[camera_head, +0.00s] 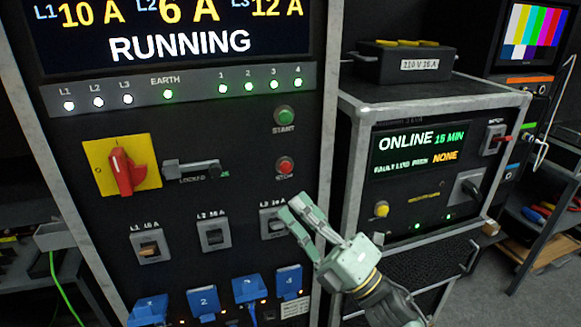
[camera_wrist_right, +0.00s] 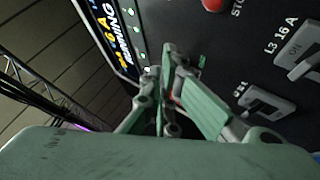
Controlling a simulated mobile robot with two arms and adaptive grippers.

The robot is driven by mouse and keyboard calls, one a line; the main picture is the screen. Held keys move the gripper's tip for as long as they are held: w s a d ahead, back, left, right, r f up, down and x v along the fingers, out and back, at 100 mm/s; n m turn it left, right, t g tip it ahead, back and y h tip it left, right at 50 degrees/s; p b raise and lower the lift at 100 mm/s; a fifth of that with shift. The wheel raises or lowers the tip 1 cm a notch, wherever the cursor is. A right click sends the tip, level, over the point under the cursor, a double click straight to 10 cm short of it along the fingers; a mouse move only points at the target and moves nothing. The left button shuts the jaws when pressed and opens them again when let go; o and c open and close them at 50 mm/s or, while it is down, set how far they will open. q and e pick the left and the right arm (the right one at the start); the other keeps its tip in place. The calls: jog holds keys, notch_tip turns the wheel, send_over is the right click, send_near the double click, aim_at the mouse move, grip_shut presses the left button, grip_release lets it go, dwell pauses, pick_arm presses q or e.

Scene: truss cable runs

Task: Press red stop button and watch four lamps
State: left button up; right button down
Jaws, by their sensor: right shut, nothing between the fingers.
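The red stop button (camera_head: 284,166), labelled STOP, sits on the black cabinet front below the green start button (camera_head: 284,115). Its red cap also shows at the top edge of the wrist view (camera_wrist_right: 213,4). Four numbered lamps, lamp 1 (camera_head: 222,89), lamp 2 (camera_head: 249,87), lamp 3 (camera_head: 274,85) and lamp 4 (camera_head: 298,83), all glow green. The display (camera_head: 180,42) reads RUNNING. My right gripper (camera_head: 291,206) is shut and empty, below the stop button and apart from it, in front of the L3 breaker (camera_head: 273,224). My left gripper is out of view.
A red rotary switch (camera_head: 124,170) on a yellow plate and a grey locking handle (camera_head: 192,168) are left of the button. Breakers and blue sockets (camera_head: 202,302) are below. A second unit (camera_head: 425,150) reading ONLINE stands at the right.

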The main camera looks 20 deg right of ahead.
aim_at(286, 168)
jog(key=shift+w, duration=0.15)
jog(key=w+b, duration=0.1)
jog(key=w, duration=0.7)
jog(key=shift+w+a+b, duration=0.15)
jog(key=shift+w+b, duration=0.15)
jog(key=shift+b, duration=0.1)
jog(key=shift+w+f, duration=0.1)
dwell(1.1)
jog(key=shift+w, duration=0.35)
jog(key=shift+w+b, duration=0.35)
jog(key=shift+b, duration=0.05)
dwell(0.5)
dwell(0.4)
jog(key=shift+s, duration=0.8)
